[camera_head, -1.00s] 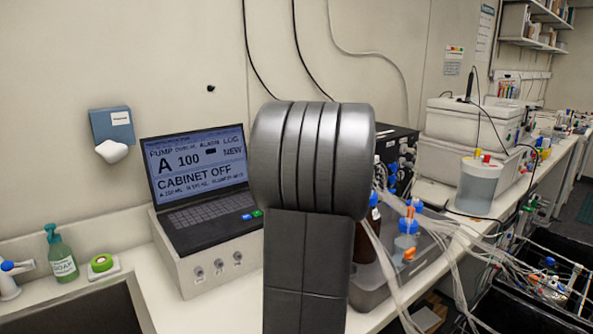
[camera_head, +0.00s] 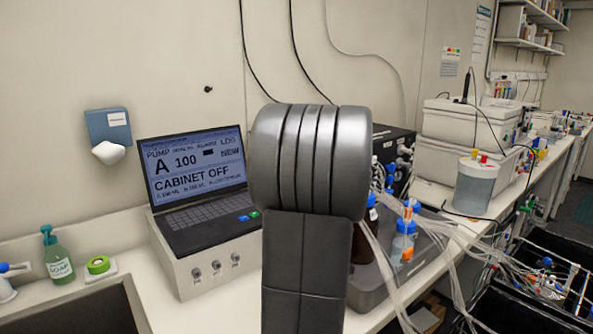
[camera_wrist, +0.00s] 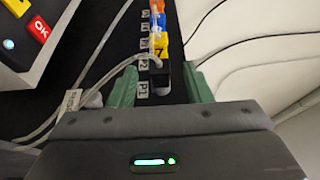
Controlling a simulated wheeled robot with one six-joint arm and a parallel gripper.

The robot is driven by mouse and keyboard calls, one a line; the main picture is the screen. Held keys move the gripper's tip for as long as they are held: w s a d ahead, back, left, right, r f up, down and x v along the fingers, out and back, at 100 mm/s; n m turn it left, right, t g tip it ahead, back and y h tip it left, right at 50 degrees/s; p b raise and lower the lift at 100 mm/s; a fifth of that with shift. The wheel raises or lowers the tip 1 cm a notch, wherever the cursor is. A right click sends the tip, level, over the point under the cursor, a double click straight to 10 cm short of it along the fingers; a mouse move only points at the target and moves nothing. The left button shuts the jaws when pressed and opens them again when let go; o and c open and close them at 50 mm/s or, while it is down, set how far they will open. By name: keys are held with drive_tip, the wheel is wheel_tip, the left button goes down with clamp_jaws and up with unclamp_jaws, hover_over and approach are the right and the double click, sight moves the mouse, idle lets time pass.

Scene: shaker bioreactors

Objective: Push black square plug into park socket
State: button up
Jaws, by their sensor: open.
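My gripper (camera_wrist: 161,72) shows in the wrist view with its two green fingers apart. The plug sits in a row on a black panel (camera_wrist: 110,72) with white labels, one reading P1 beside the left finger. I cannot tell which socket it sits in or how deep. In the head view my arm hides the gripper and plug.
Yellow (camera_wrist: 161,50), orange and blue connectors line up beyond the plug. A box with a red OK button (camera_wrist: 39,30) is at upper left. In the head view a laptop (camera_head: 195,175) stands left of my arm, and bottles with clear tubing (camera_head: 405,240) stand to the right.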

drive_tip(key=b+v, duration=0.3)
drive_tip(key=v, duration=1.1)
drive_tip(key=shift+w, duration=0.15)
drive_tip(key=p+x, duration=0.3)
drive_tip(key=x, duration=1)
drive_tip(key=shift+w+a, duration=0.2)
drive_tip(key=shift+w, duration=0.15)
